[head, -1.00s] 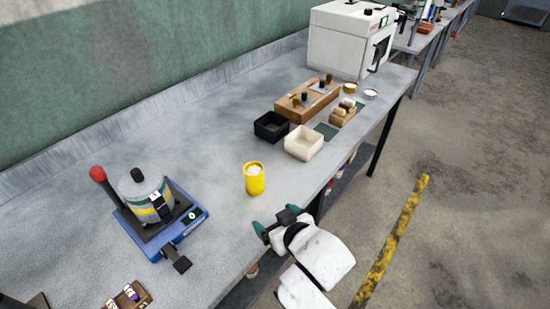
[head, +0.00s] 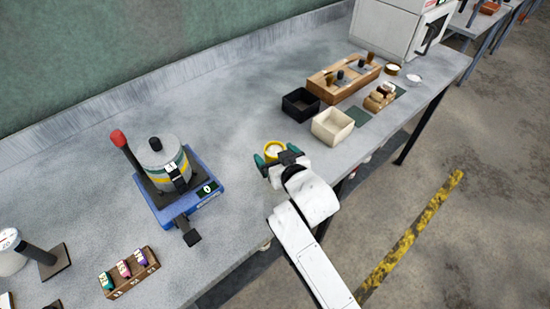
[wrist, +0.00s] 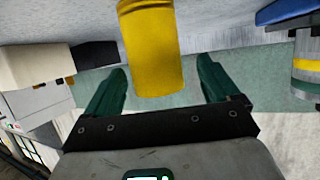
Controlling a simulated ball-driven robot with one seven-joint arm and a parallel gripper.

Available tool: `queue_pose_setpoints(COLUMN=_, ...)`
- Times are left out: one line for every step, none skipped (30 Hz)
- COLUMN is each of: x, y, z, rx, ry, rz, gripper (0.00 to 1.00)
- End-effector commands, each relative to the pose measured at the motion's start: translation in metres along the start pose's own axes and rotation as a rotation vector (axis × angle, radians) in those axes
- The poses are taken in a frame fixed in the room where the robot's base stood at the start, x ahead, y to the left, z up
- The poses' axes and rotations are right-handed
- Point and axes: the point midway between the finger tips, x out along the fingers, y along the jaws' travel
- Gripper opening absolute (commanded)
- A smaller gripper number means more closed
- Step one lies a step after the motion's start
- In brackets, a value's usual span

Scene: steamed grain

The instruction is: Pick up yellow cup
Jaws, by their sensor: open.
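The yellow cup (head: 274,148) stands on the grey bench, with pale contents showing inside its rim in the head view. My gripper (head: 276,160) is at the cup's near side and hides its lower part there. In the wrist view the cup (wrist: 152,50) lies ahead, between and partly beyond the green fingertips of my gripper (wrist: 162,80). The fingers are open, with a visible gap on each side of the cup. I cannot see either finger touching it.
A black bin (head: 300,104) and a cream bin (head: 332,126) stand right of the cup, near a wooden rack (head: 343,77). A blue device with a pot (head: 163,160) stands to the left. A small rack of vials (head: 130,272) lies front left. Bench between is clear.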

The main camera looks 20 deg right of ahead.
Motion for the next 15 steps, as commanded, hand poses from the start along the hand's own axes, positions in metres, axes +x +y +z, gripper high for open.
queue_pose_setpoints(x=0.006, y=0.002, z=-0.004, rx=0.001, ry=-0.001, rz=0.001, gripper=0.89)
queue_pose_setpoints(x=0.011, y=0.003, z=-0.004, rx=0.002, ry=-0.001, rz=0.001, gripper=0.89)
queue_pose_setpoints(x=0.016, y=0.004, z=-0.004, rx=0.002, ry=-0.001, rz=0.001, gripper=0.89)
queue_pose_setpoints(x=0.020, y=0.004, z=-0.003, rx=0.001, ry=-0.001, rz=0.000, gripper=0.89)
queue_pose_setpoints(x=0.024, y=0.004, z=-0.002, rx=0.001, ry=-0.001, rz=0.000, gripper=0.89)
queue_pose_setpoints(x=0.028, y=0.004, z=-0.003, rx=0.002, ry=0.000, rz=0.000, gripper=0.89)
queue_pose_setpoints(x=0.030, y=0.004, z=-0.002, rx=0.002, ry=-0.001, rz=0.000, gripper=0.89)
queue_pose_setpoints(x=0.032, y=0.004, z=-0.002, rx=0.001, ry=-0.001, rz=0.000, gripper=0.89)
queue_pose_setpoints(x=0.034, y=0.004, z=-0.002, rx=0.001, ry=-0.001, rz=0.000, gripper=0.89)
queue_pose_setpoints(x=0.035, y=0.004, z=-0.002, rx=0.001, ry=-0.001, rz=0.000, gripper=0.89)
queue_pose_setpoints(x=0.036, y=0.004, z=-0.001, rx=0.001, ry=-0.001, rz=0.000, gripper=0.89)
queue_pose_setpoints(x=0.037, y=0.004, z=-0.001, rx=0.000, ry=-0.001, rz=0.000, gripper=0.89)
queue_pose_setpoints(x=0.037, y=0.004, z=-0.001, rx=0.000, ry=0.000, rz=0.000, gripper=0.89)
queue_pose_setpoints(x=0.037, y=0.004, z=-0.001, rx=0.000, ry=0.000, rz=0.000, gripper=0.89)
queue_pose_setpoints(x=0.037, y=0.004, z=-0.001, rx=0.000, ry=0.000, rz=0.000, gripper=0.89)
